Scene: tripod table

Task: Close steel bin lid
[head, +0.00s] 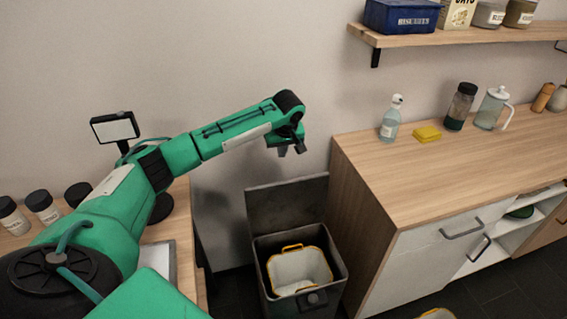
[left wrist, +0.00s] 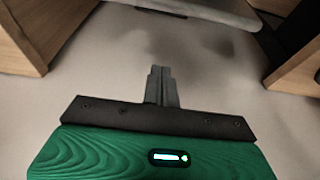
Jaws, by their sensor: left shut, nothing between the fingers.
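The dark steel bin (head: 345,268) stands on the floor between the two wooden units. Its lid (head: 287,206) is open, standing upright at the back of the bin. Inside the bin is a pale liner bucket with a yellow rim (head: 299,267). My left gripper (head: 291,151) is above the raised lid and apart from it, in front of the wall. In the left wrist view its fingers (left wrist: 160,72) are closed together with nothing between them. A greyish edge (left wrist: 230,12) crosses the top of that view; I cannot tell what it is. My right gripper is not in view.
A wooden counter (head: 430,175) stands right of the bin, with a spray bottle (head: 391,119), yellow sponge (head: 427,134) and jars. A shelf (head: 450,38) hangs above it. At left, a wooden surface holds dark-lidded jars (head: 42,205) and a small screen (head: 115,128).

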